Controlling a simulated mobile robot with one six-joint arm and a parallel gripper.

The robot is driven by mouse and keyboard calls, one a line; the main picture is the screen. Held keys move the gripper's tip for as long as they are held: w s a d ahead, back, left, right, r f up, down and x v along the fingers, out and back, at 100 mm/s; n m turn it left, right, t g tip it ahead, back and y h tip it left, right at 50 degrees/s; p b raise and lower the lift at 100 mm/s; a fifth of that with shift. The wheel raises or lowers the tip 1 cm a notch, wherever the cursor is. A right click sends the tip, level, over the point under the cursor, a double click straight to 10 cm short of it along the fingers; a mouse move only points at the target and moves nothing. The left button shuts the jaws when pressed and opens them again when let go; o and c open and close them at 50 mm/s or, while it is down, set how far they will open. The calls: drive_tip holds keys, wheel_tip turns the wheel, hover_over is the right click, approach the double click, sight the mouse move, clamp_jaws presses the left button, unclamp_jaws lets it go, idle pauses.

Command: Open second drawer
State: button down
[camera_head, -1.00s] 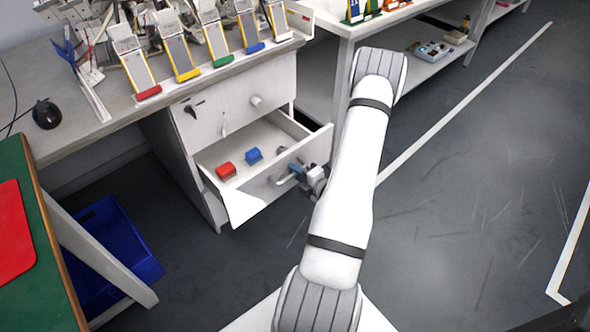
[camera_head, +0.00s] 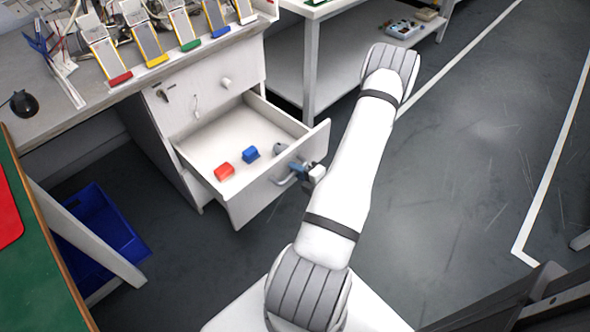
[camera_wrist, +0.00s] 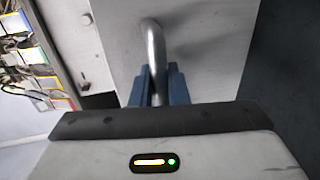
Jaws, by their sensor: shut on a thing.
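The second drawer (camera_head: 262,196) of the white cabinet is pulled well out below the closed top drawer (camera_head: 205,92). Its metal bar handle (camera_head: 283,182) is on the front panel. My gripper (camera_head: 298,169) is at this handle, with blue fingers. In the wrist view, the fingers of my gripper (camera_wrist: 157,88) are closed around the handle bar (camera_wrist: 154,55), in front of the pale drawer front (camera_wrist: 205,50). Inside the drawer lie a red block (camera_head: 224,171), a blue block (camera_head: 250,153) and a grey piece (camera_head: 280,148).
The workbench (camera_head: 75,108) above holds several colour-tipped stands. A blue bin (camera_head: 95,235) is on the floor at the left, beside a green-topped table (camera_head: 40,270). A white shelf unit (camera_head: 310,70) stands behind.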

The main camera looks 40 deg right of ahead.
drive_tip(key=shift+a, duration=0.1)
drive_tip(key=c, duration=1.5)
unclamp_jaws()
drive_tip(key=p+v, duration=0.2)
drive_tip(key=v, duration=0.5)
drive_tip(key=shift+s, duration=0.4)
